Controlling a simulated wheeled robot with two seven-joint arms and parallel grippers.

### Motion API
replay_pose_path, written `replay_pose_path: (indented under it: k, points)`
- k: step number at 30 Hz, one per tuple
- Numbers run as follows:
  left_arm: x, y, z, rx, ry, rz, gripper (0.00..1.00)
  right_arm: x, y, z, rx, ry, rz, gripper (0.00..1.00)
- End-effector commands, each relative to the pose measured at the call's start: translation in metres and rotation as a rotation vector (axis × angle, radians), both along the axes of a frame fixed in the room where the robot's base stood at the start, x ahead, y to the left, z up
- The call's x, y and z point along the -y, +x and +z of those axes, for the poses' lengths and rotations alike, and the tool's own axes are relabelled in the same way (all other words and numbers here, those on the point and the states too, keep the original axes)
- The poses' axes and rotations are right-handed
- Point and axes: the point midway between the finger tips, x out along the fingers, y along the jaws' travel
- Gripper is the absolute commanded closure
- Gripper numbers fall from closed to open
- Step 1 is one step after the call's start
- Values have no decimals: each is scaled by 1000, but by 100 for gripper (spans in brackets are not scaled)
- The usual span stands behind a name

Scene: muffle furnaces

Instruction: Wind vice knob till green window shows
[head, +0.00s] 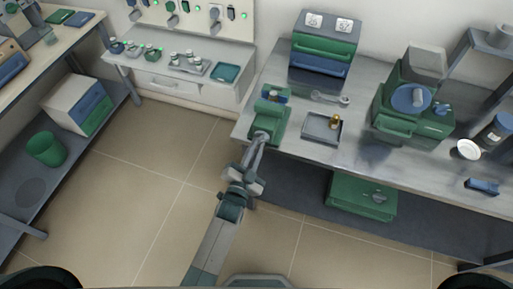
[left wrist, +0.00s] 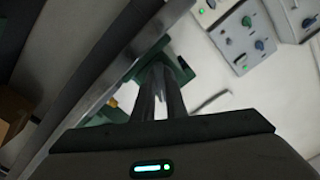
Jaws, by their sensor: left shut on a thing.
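The green vice (head: 270,112) stands at the left front corner of the grey workbench, with a blue part near its top. My left gripper (head: 259,141) reaches up to the front of the vice and is shut on its knob. The fingers and the arm hide the knob. In the left wrist view my left gripper (left wrist: 160,82) has its two fingers close together against the green vice body (left wrist: 183,70). No green window can be made out on the vice. My right gripper is not in view.
A wrench (head: 329,98) and a grey tray (head: 311,136) with a small brass piece lie right of the vice. A green and blue drawer box (head: 322,49) stands behind. A green machine (head: 393,123) is farther right. The floor left of the bench is clear.

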Motion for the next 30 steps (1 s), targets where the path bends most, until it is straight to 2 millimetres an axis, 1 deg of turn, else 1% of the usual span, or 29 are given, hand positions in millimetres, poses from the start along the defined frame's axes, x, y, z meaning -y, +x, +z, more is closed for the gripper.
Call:
replay_pose_path:
  k: [3,9,23,24,25,26,30]
  points:
    - [0,0,-1,18,61,0,100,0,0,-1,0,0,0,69]
    - [-1,0,-1,38,120,0,100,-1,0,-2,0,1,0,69]
    - [-1,0,0,41,135,0,100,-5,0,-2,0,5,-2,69]
    - [-1,0,0,41,134,0,81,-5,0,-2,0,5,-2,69]
    - [-1,0,0,42,134,0,74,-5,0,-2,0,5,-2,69]
    - [-1,0,0,42,134,0,70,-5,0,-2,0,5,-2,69]
    - [-1,0,0,42,134,0,70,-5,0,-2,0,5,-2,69]
